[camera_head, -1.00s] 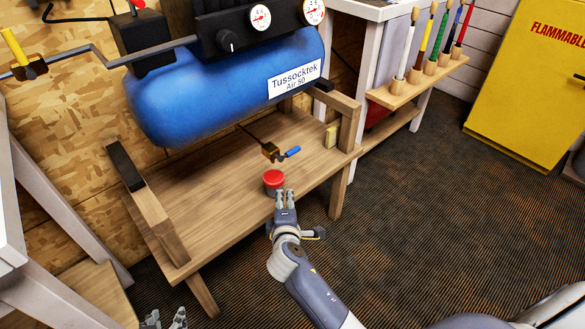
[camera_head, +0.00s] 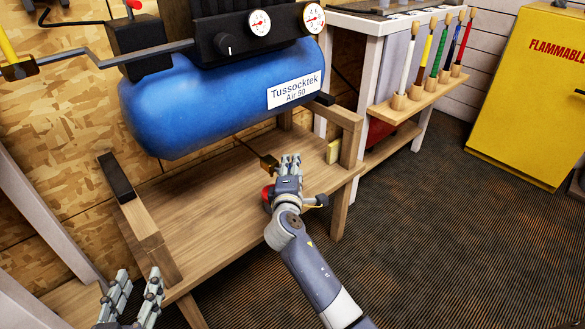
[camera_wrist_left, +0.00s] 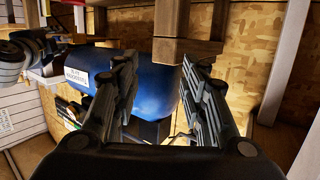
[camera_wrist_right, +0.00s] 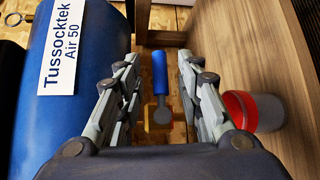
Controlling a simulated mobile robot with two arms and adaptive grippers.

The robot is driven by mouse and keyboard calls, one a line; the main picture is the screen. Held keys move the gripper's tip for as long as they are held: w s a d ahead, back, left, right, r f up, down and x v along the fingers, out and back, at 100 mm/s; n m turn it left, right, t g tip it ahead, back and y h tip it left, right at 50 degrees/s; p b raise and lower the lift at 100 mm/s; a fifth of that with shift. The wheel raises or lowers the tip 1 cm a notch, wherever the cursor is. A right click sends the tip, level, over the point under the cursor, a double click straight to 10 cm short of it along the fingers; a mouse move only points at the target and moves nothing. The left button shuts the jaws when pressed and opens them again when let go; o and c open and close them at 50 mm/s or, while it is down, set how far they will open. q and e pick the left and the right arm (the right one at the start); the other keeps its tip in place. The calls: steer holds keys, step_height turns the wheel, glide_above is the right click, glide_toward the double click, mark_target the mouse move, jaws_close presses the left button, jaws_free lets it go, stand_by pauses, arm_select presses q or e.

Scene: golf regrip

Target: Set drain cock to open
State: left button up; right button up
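The drain cock (camera_head: 268,161) is a brass valve on a thin pipe below the blue compressor tank (camera_head: 220,100). In the right wrist view its blue handle (camera_wrist_right: 160,72) stands between my finger tips, with the brass body (camera_wrist_right: 150,118) behind it. In the head view my right gripper hides the handle. My right gripper (camera_head: 289,162) is open at the valve, with gaps visible on both sides of the handle. My left gripper (camera_head: 133,290) is open and empty at the lower left, and its open fingers also show in the left wrist view (camera_wrist_left: 160,75).
A red-topped container (camera_wrist_right: 255,110) stands on the wooden bench (camera_head: 200,215), close beside my right gripper. A yellow-handled valve (camera_head: 20,70) is on the pipe at upper left.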

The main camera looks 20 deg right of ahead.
arm_select(q)
steer(key=shift+w+d+r+t, duration=0.2)
steer(key=shift+r+t, duration=0.3)
steer(key=shift+r, duration=0.3)
steer(key=shift+w+d+r+t, duration=0.15)
steer(key=shift+r+t, duration=0.35)
steer(key=shift+r, duration=0.3)
arm_select(e)
steer(key=shift+x, duration=1.2)
jaws_close()
